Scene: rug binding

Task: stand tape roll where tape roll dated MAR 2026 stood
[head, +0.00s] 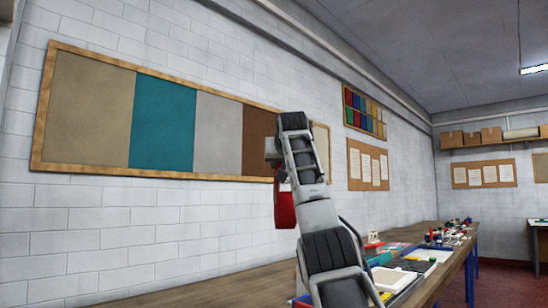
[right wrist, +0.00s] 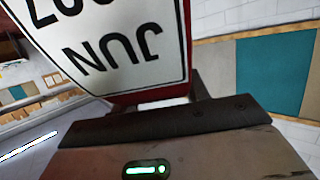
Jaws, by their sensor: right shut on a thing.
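My right gripper (right wrist: 192,98) is shut on a red tape roll (right wrist: 135,98). The roll carries a white label (right wrist: 110,45) with a black border. The label shows upside down in the right wrist view and reads JUN, with a year line cut off by the frame edge. In the head view the red roll (head: 284,208) hangs high in front of the white wall, partly behind my right arm, which also hides most of the gripper. No tape roll dated MAR 2026 can be made out. My left gripper is in neither view.
A long wooden workbench (head: 205,290) runs along the wall; its near left part looks bare. Trays, papers and small coloured items (head: 425,255) crowd its farther part. A framed panel of coloured swatches (head: 165,120) hangs on the wall. A shelf with boxes (head: 490,135) is far right.

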